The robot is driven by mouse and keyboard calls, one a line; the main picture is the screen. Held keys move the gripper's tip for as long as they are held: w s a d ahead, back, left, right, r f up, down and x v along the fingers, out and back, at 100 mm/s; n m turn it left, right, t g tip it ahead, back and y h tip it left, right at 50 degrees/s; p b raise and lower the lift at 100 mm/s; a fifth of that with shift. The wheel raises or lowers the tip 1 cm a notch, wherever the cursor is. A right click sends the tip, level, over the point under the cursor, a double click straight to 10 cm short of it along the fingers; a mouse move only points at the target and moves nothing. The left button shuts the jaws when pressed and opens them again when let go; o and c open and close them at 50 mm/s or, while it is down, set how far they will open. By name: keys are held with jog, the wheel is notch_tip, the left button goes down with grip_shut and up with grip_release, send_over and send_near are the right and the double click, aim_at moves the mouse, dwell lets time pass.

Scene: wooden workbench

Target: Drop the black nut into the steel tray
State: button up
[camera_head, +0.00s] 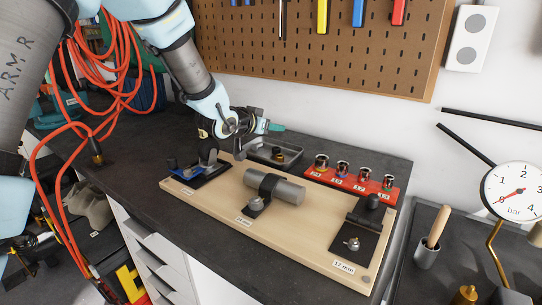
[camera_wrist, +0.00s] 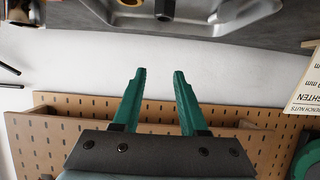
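The steel tray (camera_head: 292,158) stands on the dark bench behind the wooden board, and its underside-up view shows at the top of the wrist view (camera_wrist: 235,22). A small brownish-dark piece (camera_head: 278,153) sits in the tray; I cannot tell whether it is the black nut. In the wrist view a small brass-toned piece (camera_wrist: 131,3) and a small dark spot (camera_wrist: 165,17) show at the tray. My gripper (camera_head: 279,127) is above the tray's back edge. Its green fingers (camera_wrist: 162,72) are apart, with nothing between them. I cannot make out the black nut for certain.
The wooden board (camera_head: 215,193) carries a grey cylinder (camera_head: 285,188) and black fixtures (camera_head: 355,240). A red rack (camera_head: 345,182) with several sockets stands right of the tray. A pegboard (camera_head: 350,55) hangs behind; a gauge (camera_head: 515,190) is at right.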

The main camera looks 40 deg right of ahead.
jog(key=shift+o, duration=1.4)
jog(key=b+v, duration=0.2)
jog(key=v, duration=0.9)
jog(key=shift+b, duration=0.35)
